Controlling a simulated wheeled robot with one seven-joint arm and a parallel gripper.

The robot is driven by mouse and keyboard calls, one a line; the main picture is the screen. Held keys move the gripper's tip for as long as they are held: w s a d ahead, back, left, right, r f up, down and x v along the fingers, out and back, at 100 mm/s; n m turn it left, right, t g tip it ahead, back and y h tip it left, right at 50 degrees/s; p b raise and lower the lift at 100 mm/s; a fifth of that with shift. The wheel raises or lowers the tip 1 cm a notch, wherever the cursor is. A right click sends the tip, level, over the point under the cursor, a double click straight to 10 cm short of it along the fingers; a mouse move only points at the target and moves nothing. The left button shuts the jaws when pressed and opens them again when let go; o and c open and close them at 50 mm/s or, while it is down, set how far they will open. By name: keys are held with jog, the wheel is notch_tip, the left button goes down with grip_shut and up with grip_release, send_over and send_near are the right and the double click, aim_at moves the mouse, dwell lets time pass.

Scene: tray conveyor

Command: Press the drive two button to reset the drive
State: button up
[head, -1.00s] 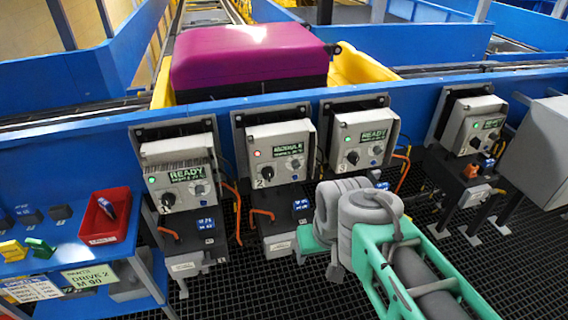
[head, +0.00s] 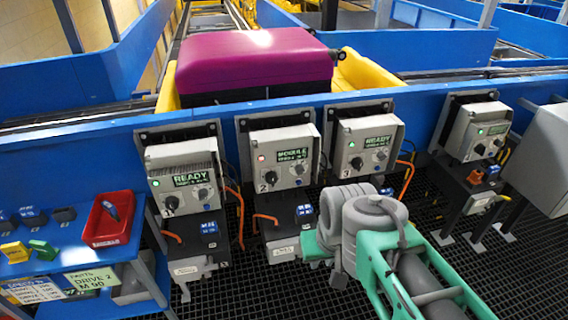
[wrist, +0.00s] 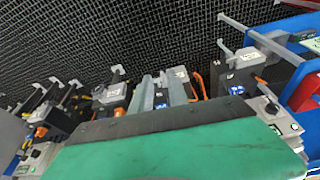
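The drive box marked 2 (head: 282,182) is on the blue conveyor side, between boxes 1 and 3. It has a red light (head: 262,158), a black knob (head: 271,178), a small lit screen (head: 293,155) and a small round bluish button (head: 299,169). The screen's text is too small to read surely. My grey and green arm is at lower right of box 2 in the head view, apart from its face. A green and black slab, apparently mine, fills the lower wrist view.
Box 1 (head: 183,200) and box 3 (head: 361,165) show READY and green lights. Another green-lit box (head: 480,125) is at right. A magenta suitcase (head: 250,62) lies in a yellow tray (head: 356,72) behind. A red bin (head: 108,236) is on the blue side table. Dark grating covers the floor.

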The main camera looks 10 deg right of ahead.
grip_shut()
dwell(1.0)
